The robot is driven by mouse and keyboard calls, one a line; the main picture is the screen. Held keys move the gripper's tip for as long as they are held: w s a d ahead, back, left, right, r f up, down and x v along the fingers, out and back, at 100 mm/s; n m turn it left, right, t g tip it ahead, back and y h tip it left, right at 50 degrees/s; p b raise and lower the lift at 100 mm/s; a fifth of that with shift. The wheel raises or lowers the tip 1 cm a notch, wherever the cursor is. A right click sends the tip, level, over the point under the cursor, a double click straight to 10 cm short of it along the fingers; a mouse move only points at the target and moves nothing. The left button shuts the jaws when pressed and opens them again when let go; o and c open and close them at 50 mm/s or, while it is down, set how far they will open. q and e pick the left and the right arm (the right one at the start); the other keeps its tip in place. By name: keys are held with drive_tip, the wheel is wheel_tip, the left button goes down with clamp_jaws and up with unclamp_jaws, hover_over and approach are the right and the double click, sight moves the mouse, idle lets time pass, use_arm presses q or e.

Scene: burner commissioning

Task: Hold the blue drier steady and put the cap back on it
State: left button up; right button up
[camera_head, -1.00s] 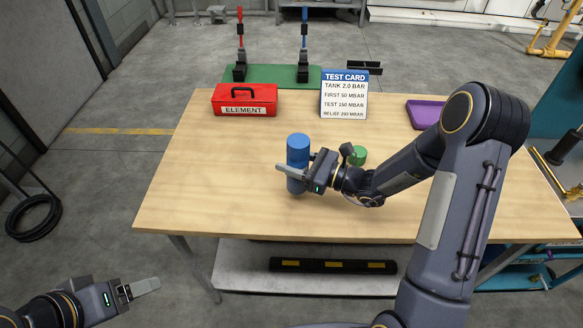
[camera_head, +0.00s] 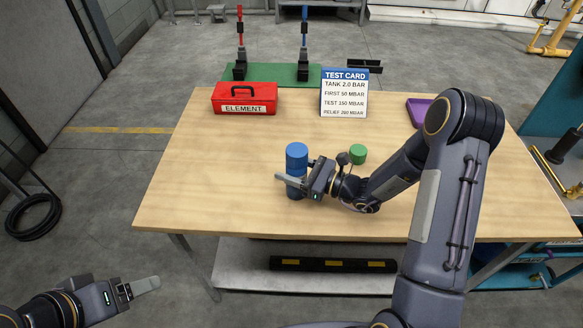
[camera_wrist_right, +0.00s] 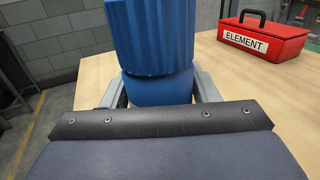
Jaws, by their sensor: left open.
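The blue drier (camera_head: 297,157) stands upright near the middle of the table. In the right wrist view the drier (camera_wrist_right: 152,40) has a wide ribbed upper part above a smooth lower part. My right gripper (camera_head: 291,182) has its fingers on both sides of the lower part and appears shut on it. A short green cylinder (camera_head: 358,154) stands on the table to the right of the drier; it may be the cap, but I cannot tell. My left gripper (camera_head: 147,286) is open and empty, low at the left, in front of the table.
A red box labelled ELEMENT (camera_head: 245,99) and a white test card (camera_head: 344,97) stand behind the drier. A green mat (camera_head: 270,74) with two upright levers lies at the back. A purple tray (camera_head: 416,112) is partly hidden by my right arm. The table's left part (camera_head: 200,190) is clear.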

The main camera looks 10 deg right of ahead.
drive_tip(key=shift+o, duration=1.3)
drive_tip(key=shift+r, duration=0.15)
drive_tip(key=b+v, duration=0.2)
drive_tip(key=v, duration=1)
